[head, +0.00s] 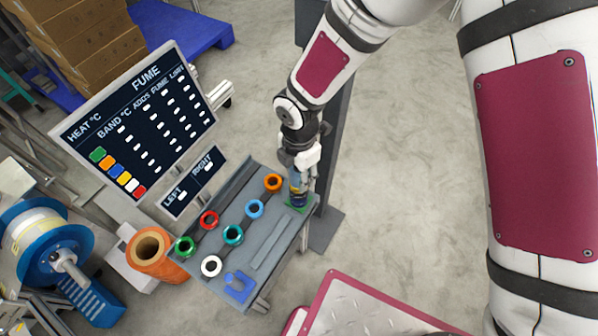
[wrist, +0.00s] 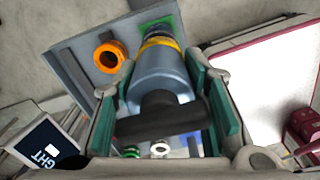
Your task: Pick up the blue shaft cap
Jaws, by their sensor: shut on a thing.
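A light blue ring-shaped cap (head: 255,208) sits on the grey tray table (head: 265,228), in the row nearer my gripper. My gripper (head: 299,178) is at the table's far right corner, to the upper right of that cap and apart from it. In the wrist view, the green-padded fingers of my gripper (wrist: 160,74) are shut around a blue-grey cylinder (wrist: 161,72) with a yellow band. Its far end is over a green pad (wrist: 170,22); I cannot tell whether it touches. The blue cap cannot be made out in the wrist view.
Orange (head: 272,182), red (head: 209,220), green (head: 185,246), teal (head: 233,234) and white (head: 211,265) rings share the table. A flat blue piece (head: 239,286) lies at the front. A sign board (head: 140,130) rises behind on the left.

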